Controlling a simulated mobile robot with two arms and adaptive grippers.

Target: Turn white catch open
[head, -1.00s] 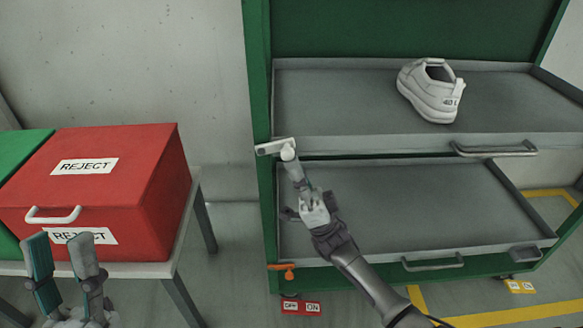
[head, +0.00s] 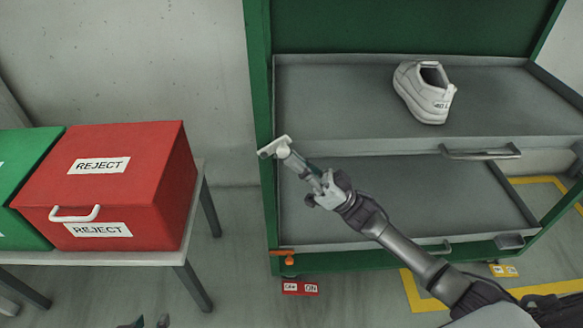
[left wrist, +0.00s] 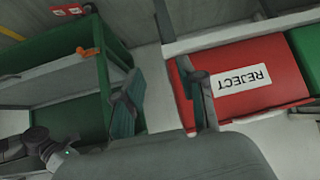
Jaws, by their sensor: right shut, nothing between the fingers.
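The white catch (head: 273,147) is on the green rack's left post, beside the upper shelf's front left corner. Its bar is tilted, with the right end higher. My right gripper (head: 292,160) is shut with nothing held; its fingertips reach the catch from the lower right and appear to touch it. The exact contact is hidden. My left gripper (head: 150,322) shows only its fingertips at the bottom edge of the head view. In the left wrist view (left wrist: 168,98) its fingers are apart and empty.
An orange catch (head: 286,257) is lower on the same post. The upper shelf (head: 330,100) carries a white shoe (head: 424,92); a lower shelf (head: 320,215) is below. A red REJECT box (head: 150,165) and a green box (head: 30,190) stand on a table at left.

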